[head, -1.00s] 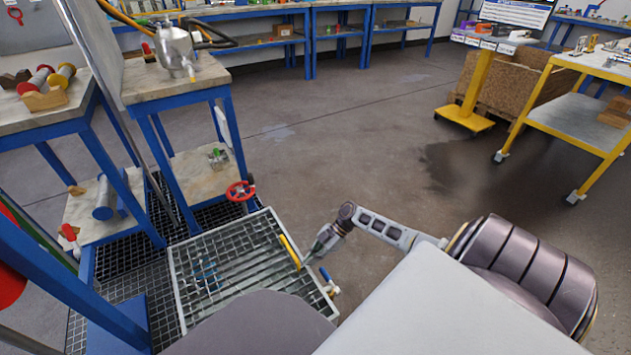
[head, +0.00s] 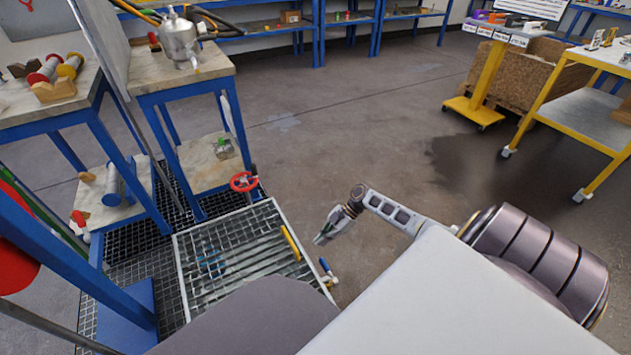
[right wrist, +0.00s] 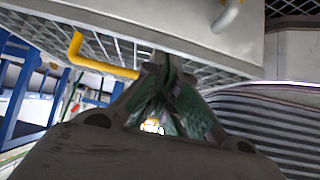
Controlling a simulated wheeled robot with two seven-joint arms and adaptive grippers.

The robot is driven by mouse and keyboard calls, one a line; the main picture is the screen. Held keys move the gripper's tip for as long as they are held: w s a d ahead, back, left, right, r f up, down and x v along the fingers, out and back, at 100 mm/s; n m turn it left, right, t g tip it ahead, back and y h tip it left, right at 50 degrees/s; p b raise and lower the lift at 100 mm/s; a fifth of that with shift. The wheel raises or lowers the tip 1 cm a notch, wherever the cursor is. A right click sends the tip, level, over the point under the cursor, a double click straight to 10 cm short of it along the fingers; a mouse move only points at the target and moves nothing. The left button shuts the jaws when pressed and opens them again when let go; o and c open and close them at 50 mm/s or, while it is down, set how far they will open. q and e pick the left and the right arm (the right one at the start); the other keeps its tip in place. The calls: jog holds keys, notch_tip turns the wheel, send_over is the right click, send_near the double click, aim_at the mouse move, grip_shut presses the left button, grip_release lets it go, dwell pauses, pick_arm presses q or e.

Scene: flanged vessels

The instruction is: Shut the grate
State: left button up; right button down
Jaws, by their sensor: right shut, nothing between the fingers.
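The grate (head: 222,240) is a grey barred panel in a light frame at the lower left of the head view. A yellow handle (head: 290,243) is on its right part; the handle also shows in the right wrist view (right wrist: 104,68). I cannot tell whether the grate lies fully flat. My right gripper (head: 319,240) is shut and empty, to the right of the handle and apart from it in the head view. In the right wrist view its fingertips (right wrist: 165,66) are together. My left gripper is not in view.
A red handwheel (head: 243,181) stands at the grate's far corner, and a small valve (head: 328,272) sits by its right edge. Blue-legged benches stand to the left. A metal vessel (head: 180,42) is on one bench. Open floor (head: 360,140) lies ahead and right.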

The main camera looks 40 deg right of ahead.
jog(key=d, duration=0.1)
jog(key=d+r, duration=0.1)
jog(key=d, duration=0.1)
jog(key=s+d, duration=0.1)
jog(key=d, duration=0.1)
jog(key=shift+r+p, duration=0.15)
jog(key=shift+p, duration=0.15)
dwell(0.4)
